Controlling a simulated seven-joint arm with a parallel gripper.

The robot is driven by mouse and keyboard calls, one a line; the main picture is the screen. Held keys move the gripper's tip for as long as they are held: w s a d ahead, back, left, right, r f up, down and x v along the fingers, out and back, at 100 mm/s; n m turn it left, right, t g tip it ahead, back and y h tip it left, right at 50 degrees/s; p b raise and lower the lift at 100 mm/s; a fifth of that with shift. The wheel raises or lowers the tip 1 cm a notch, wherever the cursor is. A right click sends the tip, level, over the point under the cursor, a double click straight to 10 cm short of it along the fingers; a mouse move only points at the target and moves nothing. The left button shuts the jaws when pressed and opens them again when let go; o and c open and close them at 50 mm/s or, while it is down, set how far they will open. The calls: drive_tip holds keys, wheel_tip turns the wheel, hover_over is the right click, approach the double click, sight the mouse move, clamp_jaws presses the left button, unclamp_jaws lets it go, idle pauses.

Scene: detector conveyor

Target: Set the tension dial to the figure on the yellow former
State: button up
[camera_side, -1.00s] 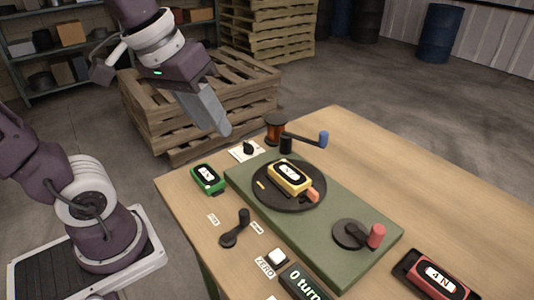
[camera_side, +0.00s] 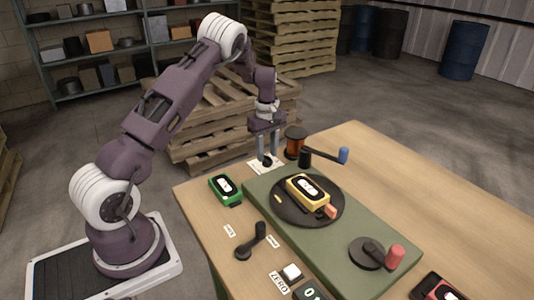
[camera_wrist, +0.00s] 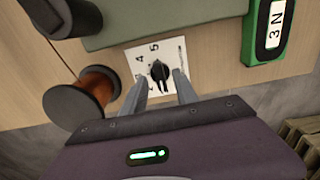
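The tension dial is a black knob (camera_wrist: 159,71) on a white card (camera_wrist: 140,54); the figures 4 and 5 show, others are hidden. I cannot tell for sure which figure it points at. My gripper (camera_wrist: 162,80) is open, one finger on each side of the knob, with gaps visible. In the side view my gripper (camera_side: 266,157) points down over the dial card (camera_side: 257,166) at the table's far left edge. The yellow former (camera_side: 302,195) sits on the black round plate (camera_side: 286,210); its white label is too small to read surely.
A green former (camera_side: 218,196) marked 3 N in the wrist view (camera_wrist: 258,45) lies near the dial. A red former (camera_side: 430,283) and red-knobbed crank (camera_side: 395,258) are at the front right.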

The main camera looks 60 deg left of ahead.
drive_tip(key=shift+f, duration=0.45)
drive_tip(key=shift+c, duration=0.2)
clamp_jaws()
drive_tip(key=m, duration=0.4)
drive_tip(key=shift+m, duration=0.3)
drive_tip(key=shift+d+m, duration=0.1)
drive_tip(key=shift+m, duration=1.9)
